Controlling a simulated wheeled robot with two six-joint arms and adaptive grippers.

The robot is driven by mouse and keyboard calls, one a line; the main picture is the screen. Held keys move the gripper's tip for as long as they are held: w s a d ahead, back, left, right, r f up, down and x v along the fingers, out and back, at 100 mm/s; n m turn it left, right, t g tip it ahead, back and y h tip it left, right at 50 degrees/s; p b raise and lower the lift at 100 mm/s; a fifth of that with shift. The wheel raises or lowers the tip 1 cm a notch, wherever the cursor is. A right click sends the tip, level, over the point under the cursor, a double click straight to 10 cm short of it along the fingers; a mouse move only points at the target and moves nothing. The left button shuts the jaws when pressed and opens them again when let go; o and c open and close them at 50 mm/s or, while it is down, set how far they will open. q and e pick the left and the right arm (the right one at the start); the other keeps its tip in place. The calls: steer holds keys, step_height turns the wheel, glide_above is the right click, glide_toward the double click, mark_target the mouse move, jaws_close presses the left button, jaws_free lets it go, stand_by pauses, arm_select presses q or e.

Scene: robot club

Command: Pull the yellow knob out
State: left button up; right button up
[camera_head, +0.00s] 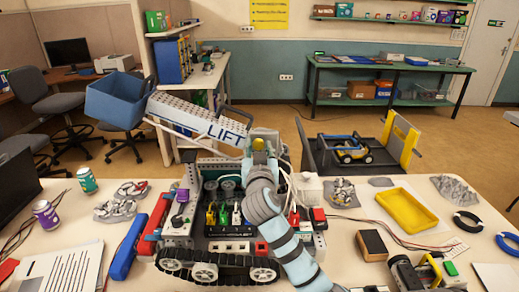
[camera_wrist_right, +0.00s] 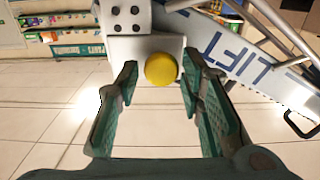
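The yellow knob (camera_head: 258,143) shows at the end of the grey and white arm marked LIFT (camera_head: 200,117), on the tracked robot model. In the right wrist view the knob (camera_wrist_right: 161,68) is round and sits on a white block (camera_wrist_right: 121,48). My right gripper (camera_head: 262,157) is up at the knob. In the wrist view its two green fingers (camera_wrist_right: 162,82) are open, one on each side of the knob, with gaps showing on both sides. Whether the fingertips reach past the knob is unclear. My left gripper is not in view.
The tracked model (camera_head: 218,272) stands on the white table under my right arm. A blue bucket (camera_head: 118,101) hangs at the lift arm's left end. A yellow tray (camera_head: 407,210), a purple can (camera_head: 46,215) and a black-and-tan block (camera_head: 373,245) lie around it.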

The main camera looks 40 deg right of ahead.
jaws_close()
steer(key=shift+a+f, duration=0.1)
steer(key=shift+s+a, duration=0.55)
steer(key=shift+s, duration=0.15)
steer(key=shift+s+a, duration=0.2)
steer(key=shift+s, duration=0.1)
steer(key=shift+o, duration=2.4)
jaws_free()
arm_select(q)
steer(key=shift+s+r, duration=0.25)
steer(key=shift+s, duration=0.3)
